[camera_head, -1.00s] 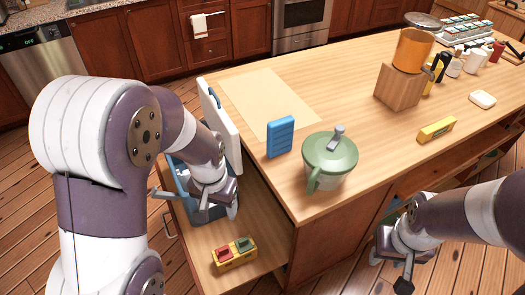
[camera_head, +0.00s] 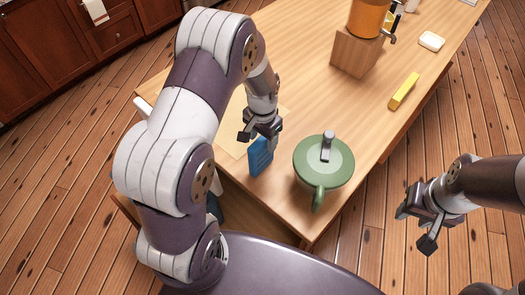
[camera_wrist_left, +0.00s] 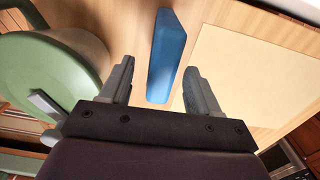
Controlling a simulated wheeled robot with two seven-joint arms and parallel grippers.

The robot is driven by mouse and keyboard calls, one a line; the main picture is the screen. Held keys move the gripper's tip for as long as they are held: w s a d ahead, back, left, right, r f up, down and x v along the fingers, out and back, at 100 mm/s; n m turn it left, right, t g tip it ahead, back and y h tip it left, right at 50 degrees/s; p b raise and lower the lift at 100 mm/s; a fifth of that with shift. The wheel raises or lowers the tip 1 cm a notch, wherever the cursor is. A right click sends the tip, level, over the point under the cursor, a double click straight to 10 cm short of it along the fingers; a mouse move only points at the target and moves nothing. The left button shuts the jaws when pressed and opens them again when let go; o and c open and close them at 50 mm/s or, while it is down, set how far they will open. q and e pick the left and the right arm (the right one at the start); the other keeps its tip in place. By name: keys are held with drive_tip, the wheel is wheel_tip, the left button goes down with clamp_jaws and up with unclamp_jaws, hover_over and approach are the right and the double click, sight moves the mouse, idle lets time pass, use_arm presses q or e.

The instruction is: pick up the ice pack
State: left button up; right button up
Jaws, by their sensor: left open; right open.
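The ice pack (camera_head: 260,157) is a blue slab standing upright on the wooden counter, between the green-lidded jug and a pale mat. My left gripper (camera_head: 259,134) is open just above it. In the left wrist view the ice pack (camera_wrist_left: 167,55) lies ahead, in line with the gap between the open fingers of my left gripper (camera_wrist_left: 158,82), and no grip on it shows. My right gripper (camera_head: 417,217) is open and empty, off the counter's right side above the floor.
The green-lidded jug (camera_head: 322,160) stands close to the right of the ice pack. A pale mat (camera_head: 236,131) lies behind it. A wooden block (camera_head: 356,55) with an orange container (camera_head: 369,16), a yellow box (camera_head: 404,91) and a white dish (camera_head: 432,41) are further back on the counter.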

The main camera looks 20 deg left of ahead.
sight(261, 154)
use_arm(q)
drive_tip(key=f, duration=0.1)
drive_tip(key=f+p, duration=0.1)
drive_tip(key=f, duration=0.2)
drive_tip(key=shift+a+f+p, duration=0.2)
drive_tip(key=shift+a+p, duration=0.05)
drive_tip(key=shift+p, duration=0.1)
drive_tip(key=shift+f, duration=0.2)
drive_tip(key=shift+d, duration=0.1)
drive_tip(key=shift+c, duration=0.3)
drive_tip(key=c, duration=0.5)
drive_tip(key=shift+s, duration=0.1)
drive_tip(key=c, duration=0.5)
clamp_jaws()
